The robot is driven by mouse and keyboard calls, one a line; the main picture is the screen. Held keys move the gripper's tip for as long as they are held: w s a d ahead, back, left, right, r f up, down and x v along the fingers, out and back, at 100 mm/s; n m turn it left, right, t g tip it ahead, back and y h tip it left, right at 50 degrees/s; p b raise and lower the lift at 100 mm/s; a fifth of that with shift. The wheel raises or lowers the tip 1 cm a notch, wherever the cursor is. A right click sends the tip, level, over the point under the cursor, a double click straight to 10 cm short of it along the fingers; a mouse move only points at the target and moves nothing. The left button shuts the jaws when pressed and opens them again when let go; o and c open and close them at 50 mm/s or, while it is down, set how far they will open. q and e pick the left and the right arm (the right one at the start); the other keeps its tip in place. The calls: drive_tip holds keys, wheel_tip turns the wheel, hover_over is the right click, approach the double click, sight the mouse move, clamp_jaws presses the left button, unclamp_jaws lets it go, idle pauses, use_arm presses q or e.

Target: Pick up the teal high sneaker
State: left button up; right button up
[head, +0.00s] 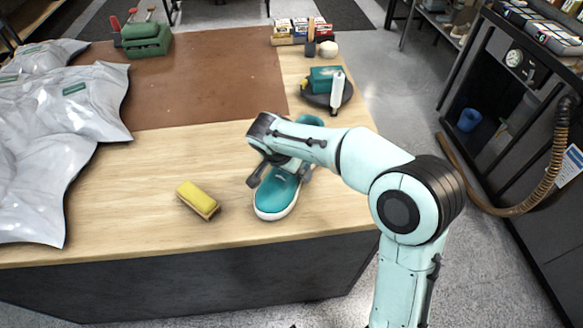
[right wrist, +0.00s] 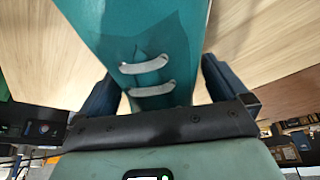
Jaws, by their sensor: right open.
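The teal high sneaker (head: 276,193) stands on the wooden tabletop near its front right part, with its white-soled toe toward the front edge. My right arm reaches over it and hides its middle; a teal part of it shows behind the arm. My right gripper (head: 279,180) is open, with one finger on either side of the sneaker. In the right wrist view, the teal upper with pale lace bars (right wrist: 148,66) lies between the two dark fingers (right wrist: 158,88). I cannot tell whether the fingers touch it. My left gripper is not in view.
A yellow-topped brush (head: 198,200) lies left of the sneaker. Silvery plastic bags (head: 60,110) cover the table's left side. A brown mat (head: 205,80) lies behind. A dark round tray (head: 318,101) with a teal box and white bottle stands at the right edge.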

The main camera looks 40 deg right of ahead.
drive_tip(key=c, duration=1)
drive_tip(key=shift+c, duration=0.2)
